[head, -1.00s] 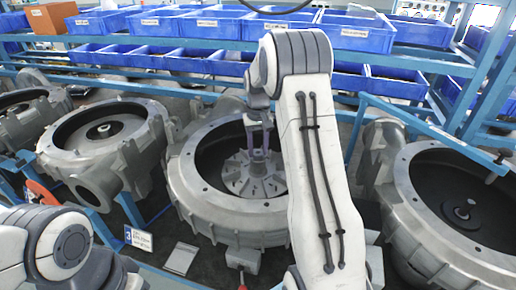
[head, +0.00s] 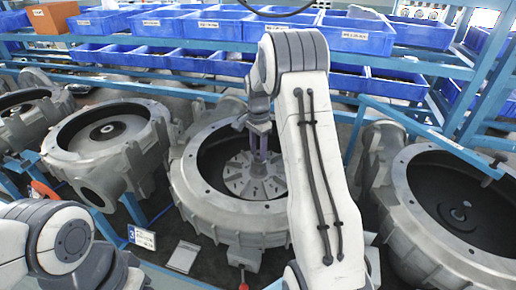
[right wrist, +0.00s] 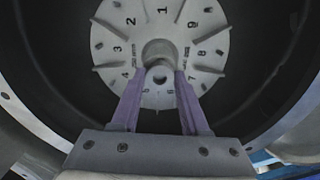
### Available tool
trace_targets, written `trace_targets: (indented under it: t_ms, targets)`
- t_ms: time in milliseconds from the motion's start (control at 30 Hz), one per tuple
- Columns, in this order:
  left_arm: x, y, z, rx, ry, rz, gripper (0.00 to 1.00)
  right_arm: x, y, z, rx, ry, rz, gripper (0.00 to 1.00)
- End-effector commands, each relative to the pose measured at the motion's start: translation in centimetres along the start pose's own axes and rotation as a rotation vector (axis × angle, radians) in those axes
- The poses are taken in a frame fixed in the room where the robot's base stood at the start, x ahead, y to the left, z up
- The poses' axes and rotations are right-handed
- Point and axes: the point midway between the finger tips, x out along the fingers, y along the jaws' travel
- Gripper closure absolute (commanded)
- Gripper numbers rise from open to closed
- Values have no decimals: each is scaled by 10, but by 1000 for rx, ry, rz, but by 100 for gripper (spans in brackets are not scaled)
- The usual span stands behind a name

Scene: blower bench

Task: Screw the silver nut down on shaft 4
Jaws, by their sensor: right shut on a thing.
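My right gripper (head: 259,176) reaches down into the open round housing (head: 196,192) in the middle of the head view. Its two purple fingers stand over the hub of a grey bladed impeller disc (head: 237,182). In the right wrist view the fingertips (right wrist: 160,74) are shut on a small silver round piece with a hole, which looks like the nut (right wrist: 159,77), at the hub (right wrist: 157,51). Numbers ring the disc. Whether the nut sits flush is hidden. My left arm shows at the lower left; its gripper is out of view. I cannot tell the shaft's number.
Similar housings stand to the left (head: 75,140) and right (head: 409,210). The middle housing's raised wall surrounds my right gripper. Blue bins (head: 355,38) fill the rack behind. A sign with a 3 (head: 142,237) and a grey plate (head: 183,257) are in front.

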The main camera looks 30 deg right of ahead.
Motion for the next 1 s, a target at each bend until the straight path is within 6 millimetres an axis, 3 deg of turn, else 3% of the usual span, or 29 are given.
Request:
trace_targets:
  t_ms: [600, 767, 1000]
  targets:
    - [-18, 1, -1, 0, 0, 0, 30, 1, 4, -2, 963, 5, 11, 100]
    - [-19, 1, -1, 0, 0, 0, 30, 2, 5, -2, 1096, 6, 14, 100]
    - [-18, 1, -1, 0, 0, 0, 30, 2, 6, -1, 1109, 7, 15, 100]
